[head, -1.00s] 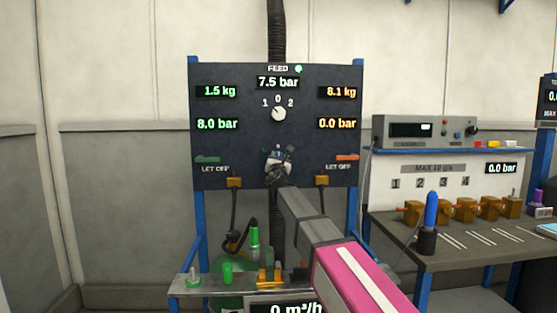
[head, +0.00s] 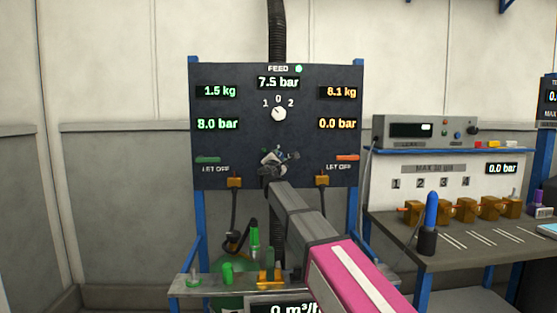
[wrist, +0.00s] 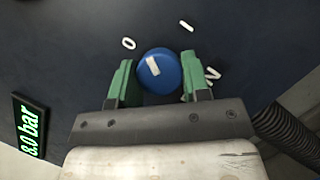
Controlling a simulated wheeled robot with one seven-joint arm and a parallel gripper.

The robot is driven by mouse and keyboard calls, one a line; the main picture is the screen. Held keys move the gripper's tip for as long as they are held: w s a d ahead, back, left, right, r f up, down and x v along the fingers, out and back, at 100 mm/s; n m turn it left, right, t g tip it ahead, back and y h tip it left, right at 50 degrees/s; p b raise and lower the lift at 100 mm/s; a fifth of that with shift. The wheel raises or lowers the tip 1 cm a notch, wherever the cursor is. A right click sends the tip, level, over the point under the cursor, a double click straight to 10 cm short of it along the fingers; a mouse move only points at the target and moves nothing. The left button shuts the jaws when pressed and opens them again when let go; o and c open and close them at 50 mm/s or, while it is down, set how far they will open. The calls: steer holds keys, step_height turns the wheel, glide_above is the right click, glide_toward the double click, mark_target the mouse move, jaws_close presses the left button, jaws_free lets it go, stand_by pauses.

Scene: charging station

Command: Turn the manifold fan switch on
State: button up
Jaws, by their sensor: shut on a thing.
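A round blue switch knob (wrist: 152,84) with a white pointer mark sits on the dark panel (wrist: 70,50) in the wrist view. Its pointer slants to the upper left, toward the 0 mark (wrist: 128,43). An I mark (wrist: 187,26) and another mark (wrist: 213,73) stand around it. My gripper (wrist: 160,75) has its green fingers on either side of the knob and is shut on it. In the head view my gripper (head: 276,158) is at the lower middle of the panel and hides the knob. No fan label is readable.
A white selector dial (head: 279,114) marked 1, 0, 2 is above my gripper. Green (head: 208,159) and orange (head: 347,157) LET OFF tabs flank it. A ribbed hose (wrist: 292,130) passes close to my gripper at right in the wrist view. A bench (head: 440,257) stands at right.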

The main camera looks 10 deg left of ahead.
steer(key=m+g, duration=0.1)
steer(key=m, duration=0.2)
steer(key=m+g+h, duration=0.1)
steer(key=m, duration=0.2)
steer(key=shift+r, duration=0.1)
steer(key=m+g, duration=0.2)
steer(key=m, duration=0.3)
steer(key=shift+m, duration=0.3)
stand_by(0.3)
steer(key=o, duration=0.9)
steer(key=shift+o, duration=0.2)
steer(key=shift+s+r, duration=0.1)
steer(key=s+a+r, duration=0.1)
steer(key=s, duration=0.9)
steer(key=shift+s+a, duration=0.2)
steer(key=shift+s, duration=0.1)
